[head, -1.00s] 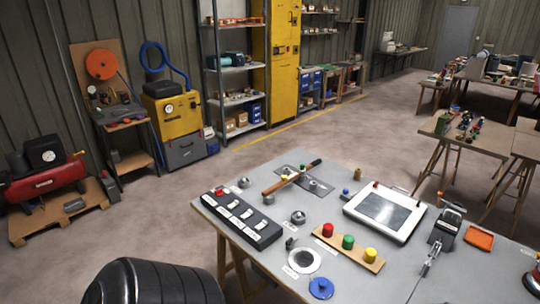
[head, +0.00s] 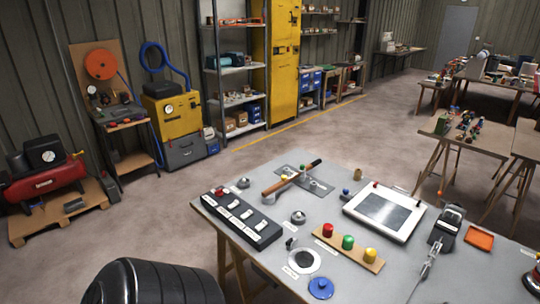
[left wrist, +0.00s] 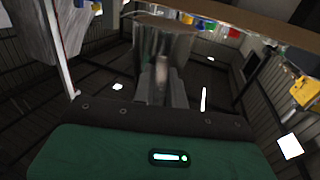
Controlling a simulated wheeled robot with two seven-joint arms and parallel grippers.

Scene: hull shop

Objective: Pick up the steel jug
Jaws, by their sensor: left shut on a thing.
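In the left wrist view a shiny grey metal vessel (left wrist: 165,38), which looks like the steel jug, is between the fingers of my left gripper (left wrist: 162,85). The gripper is shut on it. Its upper part lies under a brown edge at the top of the picture, and I cannot tell whether it touches anything there. No jug is visible on the bench in the head view. Neither gripper shows in the head view, and my right gripper is in no view.
The grey bench (head: 330,265) carries a black switch box (head: 240,217), a board with coloured buttons (head: 348,243), a white framed panel (head: 384,212) and a clamp-like device (head: 447,225). An orange tray (head: 480,239) lies beside it. Open floor (head: 150,215) lies left of the bench.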

